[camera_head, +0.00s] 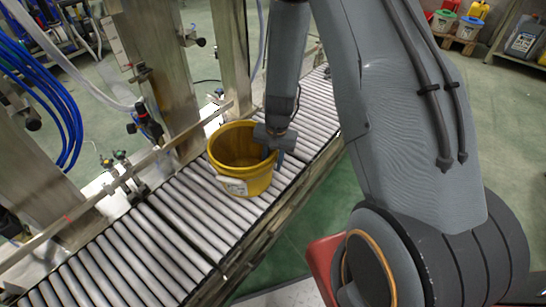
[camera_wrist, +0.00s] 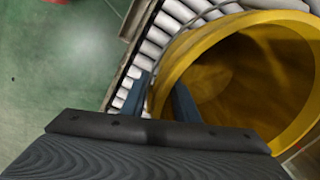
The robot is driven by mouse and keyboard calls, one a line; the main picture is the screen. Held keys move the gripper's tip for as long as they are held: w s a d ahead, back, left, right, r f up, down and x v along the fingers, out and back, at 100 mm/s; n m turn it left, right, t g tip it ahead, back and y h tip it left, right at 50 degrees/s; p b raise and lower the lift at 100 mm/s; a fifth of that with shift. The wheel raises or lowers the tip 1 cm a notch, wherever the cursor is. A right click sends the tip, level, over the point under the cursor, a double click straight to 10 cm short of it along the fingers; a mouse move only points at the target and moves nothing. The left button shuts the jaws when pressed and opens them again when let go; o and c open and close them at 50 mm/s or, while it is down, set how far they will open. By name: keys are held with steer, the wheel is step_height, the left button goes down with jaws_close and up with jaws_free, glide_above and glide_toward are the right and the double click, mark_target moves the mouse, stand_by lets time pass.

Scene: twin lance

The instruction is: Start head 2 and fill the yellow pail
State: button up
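The yellow pail (camera_head: 246,182) stands upright and open-topped on the roller conveyor, with a pale label low on its front. In the wrist view its rim and empty-looking inside (camera_wrist: 240,75) fill the right side. My gripper (camera_head: 273,154) is at the pail's right rim. In the wrist view its two fingers (camera_wrist: 162,98) straddle the rim, one inside the pail and one outside. They stand apart, with a small gap between the outer finger and the pail wall. Which part is head 2 cannot be told; no number is readable.
The roller conveyor (camera_head: 173,231) runs diagonally, with a guide rail (camera_head: 95,198) on its far side. Steel posts (camera_head: 160,60) with valves, hoses and blue tubes stand behind it. Several containers (camera_head: 462,27) sit on a pallet at the upper right. Green floor lies in front.

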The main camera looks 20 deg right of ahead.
steer(key=shift+f, duration=0.2)
jaws_close()
steer(key=shift+w, duration=0.1)
steer(key=w+a, duration=0.5)
steer(key=w, duration=0.3)
steer(key=shift+p, duration=0.45)
steer(key=shift+a, duration=0.1)
stand_by(0.4)
jaws_free()
steer(key=shift+s, duration=0.1)
